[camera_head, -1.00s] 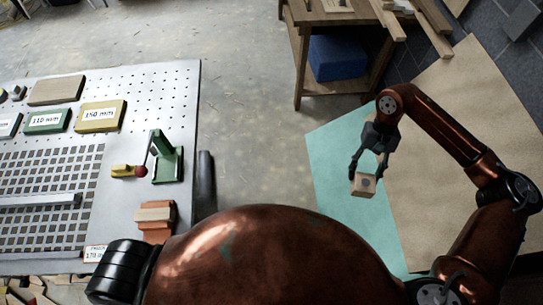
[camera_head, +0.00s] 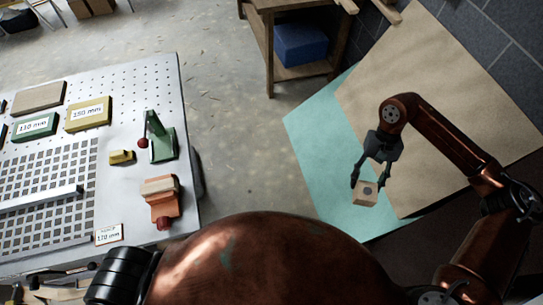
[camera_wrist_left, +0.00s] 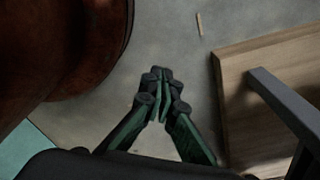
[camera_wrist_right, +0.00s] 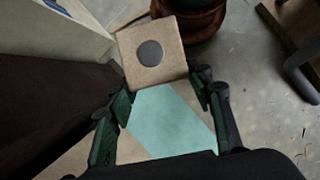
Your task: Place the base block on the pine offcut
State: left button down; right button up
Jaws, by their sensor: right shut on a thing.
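The base block (camera_head: 365,193), a small light wooden cube with a dark round disc, is held by my right gripper (camera_head: 370,182) over the floor, right of the table. In the right wrist view the block (camera_wrist_right: 151,52) sits at the tips of the fingers, disc facing the camera.
The perforated metal table (camera_head: 150,80) carries a green stand (camera_head: 162,143), yellow block (camera_head: 90,114), green block (camera_head: 35,127) and a metal bar (camera_head: 40,198). A wooden shelf unit (camera_head: 268,50) with a blue box (camera_head: 301,45) stands behind. Open floor lies between.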

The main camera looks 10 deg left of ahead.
aim_at(157, 186)
jog(key=z, duration=0.35)
jog(key=k, duration=0.3)
jog(key=u, duration=2.4)
